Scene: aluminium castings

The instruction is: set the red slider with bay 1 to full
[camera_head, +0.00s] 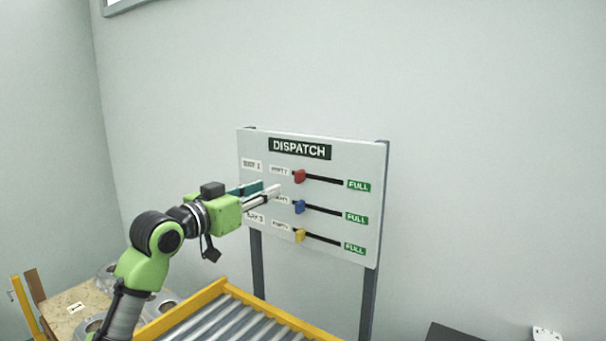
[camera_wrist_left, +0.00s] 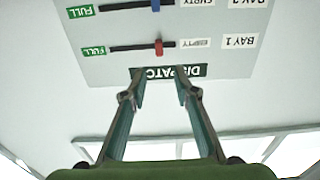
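The white DISPATCH board (camera_head: 350,150) stands on two dark posts. Its top row, labelled BAY 1, has a red slider (camera_head: 299,176) at the EMPTY end of a dark slot, with the green FULL label (camera_head: 358,185) at the right end. The red slider also shows in the left wrist view (camera_wrist_left: 159,47), where the board appears upside down. My left gripper (camera_head: 275,190) is in front of the board's left part, left of the red slider and apart from it. Its fingers are spread with nothing between them in the left wrist view (camera_wrist_left: 158,92). My right gripper is not in view.
A blue slider (camera_head: 299,207) and a yellow slider (camera_head: 299,235) sit below, both at their EMPTY ends. A yellow-framed roller conveyor (camera_head: 222,287) lies below the board. A wooden surface with metal castings (camera_head: 162,304) is at the lower left.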

